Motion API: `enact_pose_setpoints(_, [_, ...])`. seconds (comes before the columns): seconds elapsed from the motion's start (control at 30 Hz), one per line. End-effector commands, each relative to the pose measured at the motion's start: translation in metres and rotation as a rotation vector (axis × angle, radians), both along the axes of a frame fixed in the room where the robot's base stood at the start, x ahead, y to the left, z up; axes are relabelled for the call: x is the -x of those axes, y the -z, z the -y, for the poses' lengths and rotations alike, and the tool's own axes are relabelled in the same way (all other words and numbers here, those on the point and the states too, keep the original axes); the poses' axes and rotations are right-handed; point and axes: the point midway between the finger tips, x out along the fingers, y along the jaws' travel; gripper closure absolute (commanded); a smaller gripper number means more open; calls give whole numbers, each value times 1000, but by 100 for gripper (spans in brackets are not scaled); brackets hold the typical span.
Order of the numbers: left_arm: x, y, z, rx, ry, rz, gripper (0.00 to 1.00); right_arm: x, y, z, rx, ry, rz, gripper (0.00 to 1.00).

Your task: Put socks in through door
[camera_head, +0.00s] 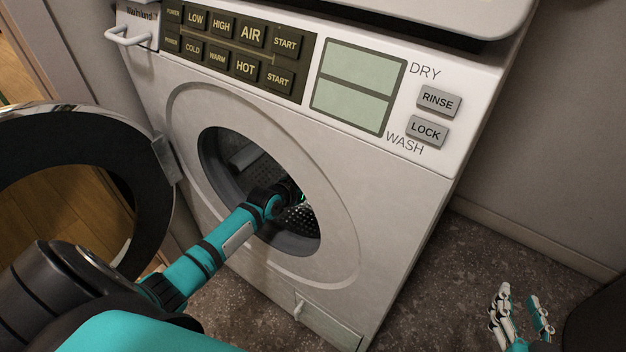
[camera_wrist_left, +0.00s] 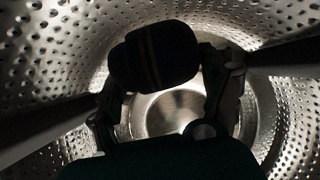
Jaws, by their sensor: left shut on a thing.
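The white washer (camera_head: 400,215) stands in the head view, its round door (camera_head: 95,122) swung open to the left. My left arm reaches through the round opening, so the gripper is mostly hidden there. In the left wrist view my left gripper (camera_wrist_left: 166,76) is inside the perforated metal drum (camera_wrist_left: 60,50). It is shut on a dark rolled sock (camera_wrist_left: 153,54) with thin stripes, held in front of the drum's back. My right gripper (camera_head: 521,312) is open and empty, low at the right, apart from the washer.
The control panel (camera_head: 245,45) with buttons and a display is above the opening. A white handle (camera_head: 128,36) sticks out at the upper left. The dark speckled floor (camera_head: 480,255) is clear right of the washer, up to the grey wall (camera_head: 565,130).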

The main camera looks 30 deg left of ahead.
Motion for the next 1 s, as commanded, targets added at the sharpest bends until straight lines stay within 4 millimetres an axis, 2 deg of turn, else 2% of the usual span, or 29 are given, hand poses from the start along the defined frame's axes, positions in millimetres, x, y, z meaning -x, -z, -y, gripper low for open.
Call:
enact_pose_setpoints(0.1, [0, 0, 0, 0, 0, 0, 49, 0, 0, 0, 0, 0, 0, 64])
enact_pose_setpoints(0.13, [0, 0, 0, 0, 0, 0, 16, 0, 0, 0, 0, 0, -1, 64])
enact_pose_setpoints(0.27, [0, 0, 0, 0, 0, 0, 0, 0, 0, 0, 0, 0, -1, 64])
enact_pose_setpoints(0.53, [1, 0, 0, 0, 0, 0, 0, 0, 0, 0, 1, 0, -3, 64])
enact_pose_setpoints(0.67, [9, -3, -1, 0, 0, -1, 0, 0, 0, 0, 0, -1, -3, 64])
enact_pose_setpoints(0.77, [24, -10, -1, 0, 1, -1, 0, 0, 0, 0, 1, 0, -3, 64])
enact_pose_setpoints(1.0, [71, -32, -5, -2, 1, -2, 0, 0, 0, 0, 0, 0, -2, 64])
